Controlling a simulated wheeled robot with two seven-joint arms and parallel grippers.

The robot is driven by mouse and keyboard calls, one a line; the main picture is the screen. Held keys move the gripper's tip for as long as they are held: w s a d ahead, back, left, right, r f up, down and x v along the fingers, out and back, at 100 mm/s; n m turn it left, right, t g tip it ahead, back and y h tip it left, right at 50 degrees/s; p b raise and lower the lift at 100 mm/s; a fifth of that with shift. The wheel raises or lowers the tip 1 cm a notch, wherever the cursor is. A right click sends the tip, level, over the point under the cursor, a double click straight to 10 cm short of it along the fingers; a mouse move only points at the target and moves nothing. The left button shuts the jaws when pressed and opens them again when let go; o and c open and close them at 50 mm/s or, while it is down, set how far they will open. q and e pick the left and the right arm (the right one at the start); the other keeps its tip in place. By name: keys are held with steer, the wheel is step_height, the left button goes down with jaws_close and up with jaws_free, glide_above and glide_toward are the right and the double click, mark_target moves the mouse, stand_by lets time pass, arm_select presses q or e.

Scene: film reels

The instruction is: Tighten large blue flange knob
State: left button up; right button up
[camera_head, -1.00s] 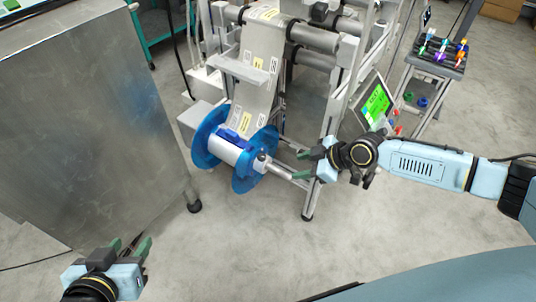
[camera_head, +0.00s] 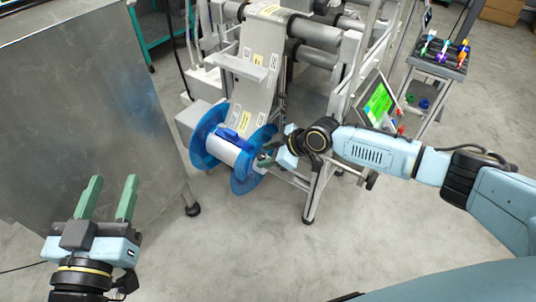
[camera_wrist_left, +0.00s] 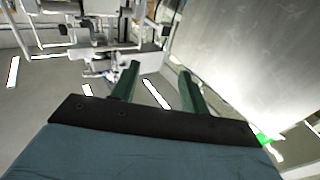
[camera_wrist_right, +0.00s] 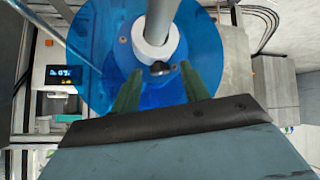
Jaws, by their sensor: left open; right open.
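The reel with large blue flanges (camera_head: 246,178) sits on the machine's shaft, left of centre in the head view. In the right wrist view its blue flange (camera_wrist_right: 85,60) fills the upper middle, with a white collar around a grey shaft (camera_wrist_right: 160,30). A small dark knob (camera_wrist_right: 160,68) sits on the blue hub just below the collar. My right gripper (camera_head: 266,158) is open at the reel's near side. Its green fingers lie either side of the knob in the right wrist view; whether they touch it I cannot tell. My left gripper (camera_head: 111,182) is open and empty.
The machine frame (camera_head: 318,180) and green-lit screen (camera_head: 378,105) stand right of the reel. A grey metal cabinet (camera_head: 80,100) is at the left. A cart with coloured parts (camera_head: 440,58) stands at the back right. The front floor is clear.

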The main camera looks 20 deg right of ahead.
jaws_close()
steer(key=shift+r+m+p, duration=0.1)
steer(key=shift+m+p, duration=0.2)
steer(key=shift+p, duration=0.85)
arm_select(q)
steer(key=s+a+f+g+y+p, duration=0.1)
steer(key=s+a+f+g+y, duration=0.1)
steer(key=s+f+g, duration=0.2)
steer(key=s+a+f+g+y+p, duration=0.1)
steer(key=s+a+f+g+y, duration=0.1)
steer(key=f+g, duration=0.5)
step_height(320, 180, down, 3)
steer(key=shift+s+a+f+n, duration=0.15)
steer(key=shift+s+a+n, duration=0.25)
steer(key=shift+s+a, duration=0.55)
arm_select(e)
steer(key=shift+m+t+h, duration=0.3)
steer(key=shift+m+t, duration=0.1)
arm_select(q)
steer(key=shift+s+d, duration=0.25)
arm_select(e)
steer(key=shift+s, duration=0.1)
jaws_free()
